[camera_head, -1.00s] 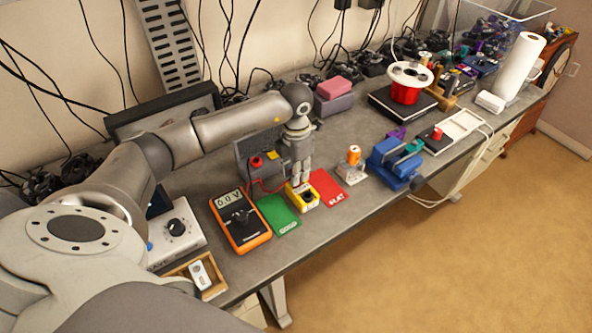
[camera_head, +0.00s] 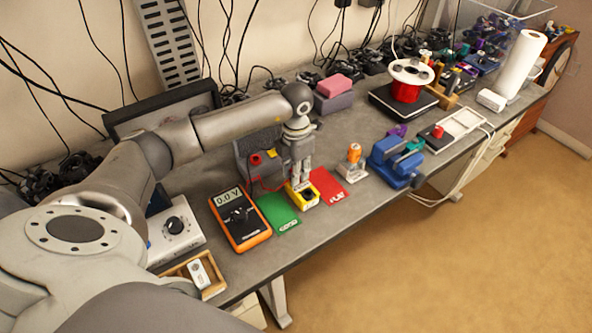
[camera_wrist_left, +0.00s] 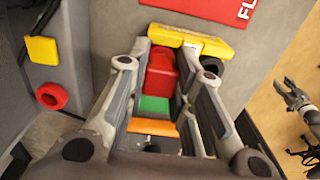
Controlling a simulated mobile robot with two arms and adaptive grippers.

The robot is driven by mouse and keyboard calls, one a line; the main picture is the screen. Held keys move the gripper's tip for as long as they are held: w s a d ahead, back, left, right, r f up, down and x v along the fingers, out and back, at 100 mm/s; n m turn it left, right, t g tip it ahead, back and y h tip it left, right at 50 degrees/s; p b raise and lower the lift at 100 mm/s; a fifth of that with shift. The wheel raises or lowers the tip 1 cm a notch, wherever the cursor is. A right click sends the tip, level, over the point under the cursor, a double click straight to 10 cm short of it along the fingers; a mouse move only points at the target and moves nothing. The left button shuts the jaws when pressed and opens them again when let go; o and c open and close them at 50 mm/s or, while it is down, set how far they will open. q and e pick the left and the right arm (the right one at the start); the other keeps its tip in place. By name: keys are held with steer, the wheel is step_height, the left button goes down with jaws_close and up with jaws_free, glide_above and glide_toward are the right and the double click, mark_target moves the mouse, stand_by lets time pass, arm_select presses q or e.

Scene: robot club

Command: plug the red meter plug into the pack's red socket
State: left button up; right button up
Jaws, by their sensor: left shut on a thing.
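The yellow pack (camera_wrist_left: 180,36) shows just beyond the plug, with a dark round opening beside the finger. The fingers and plug hide the red socket; I cannot tell whether plug and pack touch. The orange meter (camera_head: 240,222) reads 0.0 V. A dark gripper, seemingly my right one (camera_wrist_left: 293,97), shows over the floor; its opening is unclear.
The green card (camera_head: 278,212) and red FLAT card (camera_head: 327,186) flank the pack. A grey box (camera_head: 245,148) with red and yellow parts stands behind. A blue vise (camera_head: 393,165) is to the right. The bench's front edge is close.

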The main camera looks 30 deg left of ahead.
arm_select(q)
steer(key=shift+f+b, duration=0.35)
steer(key=shift+b, duration=0.2)
stand_by(0.9)
steer(key=o, duration=1)
steer(key=shift+o, duration=0.2)
steer(key=shift+r, duration=0.35)
step_height(320, 180, up, 11)
steer(key=shift+r, duration=0.15)
steer(key=shift+s, duration=0.1)
